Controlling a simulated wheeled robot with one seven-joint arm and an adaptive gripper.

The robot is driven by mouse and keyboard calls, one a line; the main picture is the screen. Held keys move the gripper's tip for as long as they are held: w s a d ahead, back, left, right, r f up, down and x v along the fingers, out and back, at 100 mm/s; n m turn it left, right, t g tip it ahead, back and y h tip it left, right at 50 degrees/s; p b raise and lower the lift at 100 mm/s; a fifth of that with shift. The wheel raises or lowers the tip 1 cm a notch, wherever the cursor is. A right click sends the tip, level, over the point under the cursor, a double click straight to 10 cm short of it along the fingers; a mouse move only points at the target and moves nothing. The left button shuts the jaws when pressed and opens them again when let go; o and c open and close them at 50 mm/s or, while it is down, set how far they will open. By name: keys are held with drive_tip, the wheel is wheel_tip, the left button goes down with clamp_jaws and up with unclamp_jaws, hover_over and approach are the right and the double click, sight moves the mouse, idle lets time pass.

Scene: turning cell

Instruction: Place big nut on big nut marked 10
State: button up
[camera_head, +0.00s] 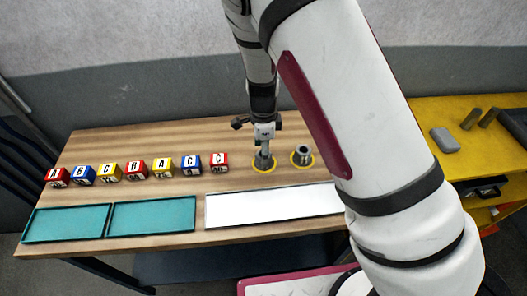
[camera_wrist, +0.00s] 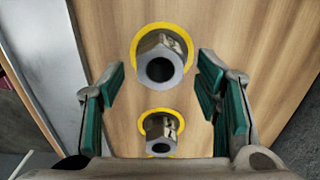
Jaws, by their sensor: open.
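Two grey metal hex nuts stand on yellow rings on the wooden table. The left nut (camera_head: 263,163) is right under my gripper (camera_head: 264,147) in the head view, partly hidden by it. In the wrist view this nut (camera_wrist: 160,62) shows large, between and just beyond the open fingers of my gripper (camera_wrist: 160,84), with a gap on both sides. The right nut (camera_head: 302,155) stands free; it shows smaller in the wrist view (camera_wrist: 159,136), near the palm. No number is readable on either nut. I cannot tell whether the larger one is a stack.
A white panel (camera_head: 270,207) lies in front of the nuts. Two teal trays (camera_head: 152,216) lie to its left. A row of lettered blocks (camera_head: 135,170) stands behind them. A yellow bench (camera_head: 460,155) with a grey block and cylinders is at the right.

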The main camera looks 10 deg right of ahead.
drive_tip(key=s+d+r+n+y, duration=0.1)
drive_tip(key=s+d+r+n, duration=0.1)
drive_tip(key=r, duration=0.8)
drive_tip(key=s+d+r+n+y, duration=0.1)
drive_tip(key=s+r+n, duration=0.1)
drive_tip(key=r, duration=0.8)
drive_tip(key=s+d+r+n+t, duration=0.2)
drive_tip(key=s+d+r+n, duration=0.1)
drive_tip(key=s, duration=0.3)
drive_tip(key=s+d+r+n+t+h, duration=0.1)
drive_tip(key=s+d+r+n, duration=0.2)
drive_tip(key=s+r+n, duration=0.3)
drive_tip(key=s+d+r+n+t+h, duration=0.1)
drive_tip(key=s+d+r+n+t, duration=0.1)
drive_tip(key=s+r+n, duration=0.3)
drive_tip(key=shift+s+d+t+b, duration=0.3)
drive_tip(key=shift+s+d, duration=0.5)
drive_tip(key=shift+s, duration=0.1)
